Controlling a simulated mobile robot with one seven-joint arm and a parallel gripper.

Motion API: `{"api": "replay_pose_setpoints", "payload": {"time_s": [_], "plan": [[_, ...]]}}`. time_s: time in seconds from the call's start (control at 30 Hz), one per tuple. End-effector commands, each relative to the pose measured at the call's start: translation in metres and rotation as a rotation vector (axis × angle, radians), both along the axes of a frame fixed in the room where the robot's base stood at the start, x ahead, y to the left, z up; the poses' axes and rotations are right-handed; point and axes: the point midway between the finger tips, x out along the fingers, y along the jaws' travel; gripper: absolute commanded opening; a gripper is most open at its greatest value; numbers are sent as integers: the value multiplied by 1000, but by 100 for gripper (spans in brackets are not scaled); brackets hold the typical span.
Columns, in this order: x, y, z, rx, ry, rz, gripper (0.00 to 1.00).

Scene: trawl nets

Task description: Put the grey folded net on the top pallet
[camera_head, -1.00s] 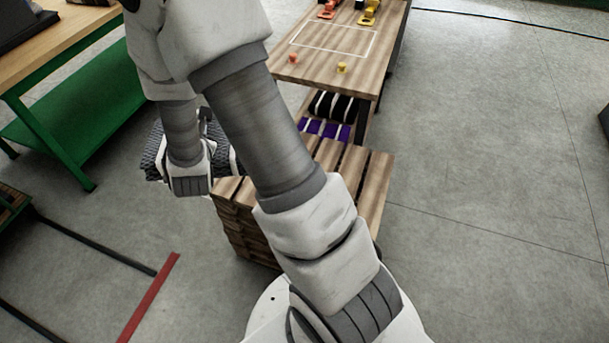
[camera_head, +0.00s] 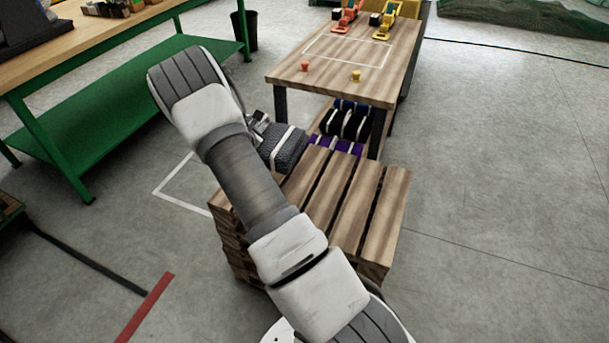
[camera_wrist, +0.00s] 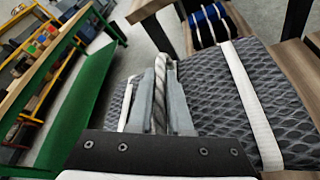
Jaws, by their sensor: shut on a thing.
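The grey folded net (camera_head: 287,146), a dark mesh bundle with white straps, is at the far left corner of the pallet stack in the head view. It fills the right of the wrist view (camera_wrist: 215,95). My gripper (camera_wrist: 158,88) is shut on the net's pale rope, which runs up between the fingers. In the head view the gripper is mostly hidden behind my arm. The top pallet (camera_head: 372,215) is a slatted wooden one on a stack; its slats in view are bare. Whether the net touches it I cannot tell.
A wooden table (camera_head: 345,72) stands behind the pallets, with black-and-white nets (camera_head: 345,124) and a purple net (camera_head: 345,147) beneath it. A green-shelved workbench (camera_head: 130,95) stands left, with a dark bin (camera_head: 244,32) beyond. The floor at right is clear.

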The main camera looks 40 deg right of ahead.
Motion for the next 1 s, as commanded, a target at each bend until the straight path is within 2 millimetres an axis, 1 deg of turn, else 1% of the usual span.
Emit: {"api": "replay_pose_setpoints", "payload": {"time_s": [0.03,0.3,0.5,0.6,0.77,0.87,1.0], "plan": [[-8,-8,-5,-5,-2,-5,0],[-53,-39,-38,-3,0,-5,0],[-78,-56,-56,-4,-2,-3,0],[-84,-60,-59,-4,-4,-2,0],[-86,-62,-65,-3,-4,-2,0],[-86,-61,-77,-3,-4,-1,0],[-86,-61,-97,-3,-2,0,0]]}}
